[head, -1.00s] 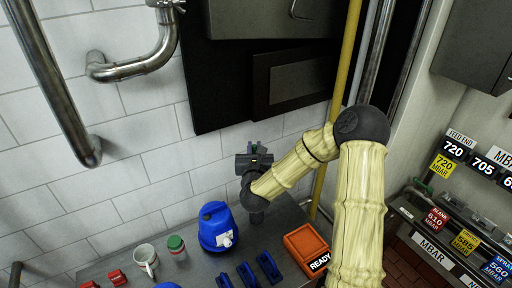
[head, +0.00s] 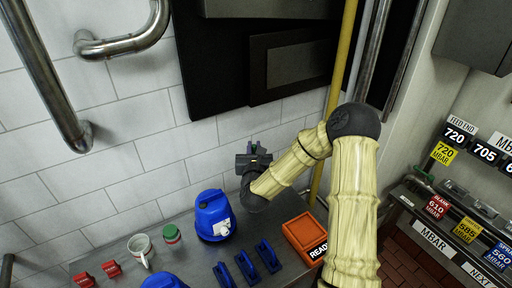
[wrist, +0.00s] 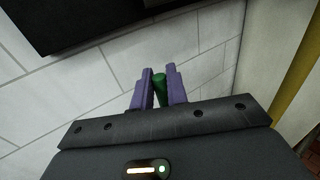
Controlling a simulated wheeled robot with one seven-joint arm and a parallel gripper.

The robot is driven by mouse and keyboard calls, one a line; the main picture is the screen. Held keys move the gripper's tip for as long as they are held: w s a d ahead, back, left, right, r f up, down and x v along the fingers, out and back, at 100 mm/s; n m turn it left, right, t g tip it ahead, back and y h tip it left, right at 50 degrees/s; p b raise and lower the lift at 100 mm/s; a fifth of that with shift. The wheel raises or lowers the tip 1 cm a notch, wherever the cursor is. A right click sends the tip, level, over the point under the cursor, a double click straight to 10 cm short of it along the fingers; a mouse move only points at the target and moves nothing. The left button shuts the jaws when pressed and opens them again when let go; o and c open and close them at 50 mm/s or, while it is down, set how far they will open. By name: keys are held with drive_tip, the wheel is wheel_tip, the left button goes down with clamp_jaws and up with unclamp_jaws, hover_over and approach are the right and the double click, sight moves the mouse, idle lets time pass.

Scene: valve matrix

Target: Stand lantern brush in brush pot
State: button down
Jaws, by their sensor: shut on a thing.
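My gripper (head: 254,148) is raised near the white wall, above the back of the metal worktop. In the wrist view its purple fingers (wrist: 159,88) are shut on a green rod-like piece (wrist: 160,89), which I take to be the lantern brush. Only its rounded end shows between the fingers; the rest is hidden by my gripper. I cannot make out the brush pot for certain in either view. My wrist hides part of the worktop behind it.
A yellow pipe (head: 336,100) rises behind my arm.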

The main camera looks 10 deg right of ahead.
drive_tip(key=shift+a+f+b, duration=0.15)
drive_tip(key=shift+f+b, duration=0.35)
drive_tip(key=shift+f, duration=0.25)
drive_tip(key=shift+f+b, duration=2)
drive_tip(key=shift+b, duration=0.1)
drive_tip(key=c, duration=1.3)
unclamp_jaws()
